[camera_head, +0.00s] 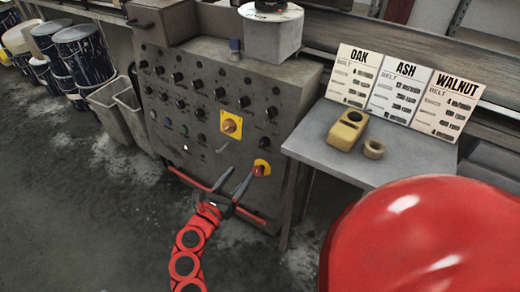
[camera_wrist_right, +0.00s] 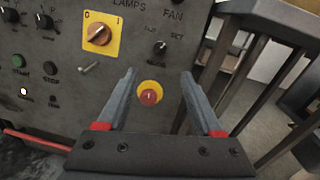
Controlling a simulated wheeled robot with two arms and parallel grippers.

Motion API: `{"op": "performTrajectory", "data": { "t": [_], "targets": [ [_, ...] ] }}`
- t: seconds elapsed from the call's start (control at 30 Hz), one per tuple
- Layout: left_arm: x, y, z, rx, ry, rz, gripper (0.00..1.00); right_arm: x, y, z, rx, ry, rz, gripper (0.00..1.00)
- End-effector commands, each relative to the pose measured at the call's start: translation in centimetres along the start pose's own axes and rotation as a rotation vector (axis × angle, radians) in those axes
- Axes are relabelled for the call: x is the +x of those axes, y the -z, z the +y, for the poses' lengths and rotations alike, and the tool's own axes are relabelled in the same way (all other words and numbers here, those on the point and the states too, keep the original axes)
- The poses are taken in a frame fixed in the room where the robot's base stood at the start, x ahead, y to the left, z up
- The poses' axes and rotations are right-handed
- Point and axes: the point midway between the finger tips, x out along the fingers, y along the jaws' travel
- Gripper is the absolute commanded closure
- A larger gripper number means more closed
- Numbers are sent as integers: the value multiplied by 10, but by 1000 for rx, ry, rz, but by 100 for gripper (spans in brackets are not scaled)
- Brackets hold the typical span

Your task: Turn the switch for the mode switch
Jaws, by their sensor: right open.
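A grey control panel (camera_head: 200,135) carries rows of black knobs. An orange rotary switch (camera_head: 231,126) sits on a yellow plate, marked 0 and I in the right wrist view (camera_wrist_right: 98,35). A small black knob (camera_wrist_right: 160,47) with lettering above it, partly reading SET, is right of that plate. A red button on a yellow disc (camera_head: 259,170) is below. I cannot tell which control is the mode switch. My right gripper (camera_head: 236,177) is open and empty in front of the panel's lower part; in the wrist view the red button (camera_wrist_right: 149,97) shows between its fingers.
A short metal lever (camera_wrist_right: 89,68) sticks out below the yellow plate. A grey table (camera_head: 300,143) right of the panel holds a yellow device (camera_head: 346,131), a tan ring (camera_head: 374,149) and OAK, ASH and WALNUT cards (camera_head: 405,87). Bins (camera_head: 108,108) and paint drums stand left.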

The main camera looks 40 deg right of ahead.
Motion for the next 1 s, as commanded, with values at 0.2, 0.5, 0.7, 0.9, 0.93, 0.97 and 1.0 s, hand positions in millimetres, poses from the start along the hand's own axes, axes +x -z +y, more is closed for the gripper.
{"op": "performTrajectory", "data": {
  "t": [0.2,0.5,0.7,0.9,0.93,0.97,1.0],
  "targets": [
    [-1,0,0,0,0,0,0,56,0,-3,-2,8,-2,33],
    [-1,0,0,0,0,0,0,115,-2,-2,0,4,-4,33],
    [-1,0,0,0,0,0,0,132,-1,-1,-3,2,-3,33],
    [-1,0,0,0,0,0,0,134,0,-1,-3,1,-2,33],
    [-1,0,0,0,0,0,0,134,0,-1,-3,1,-2,33],
    [-1,0,0,0,0,0,0,134,0,-1,-3,1,-2,33],
    [-1,0,0,0,0,0,0,134,0,-1,-3,2,-2,33]
  ]
}}
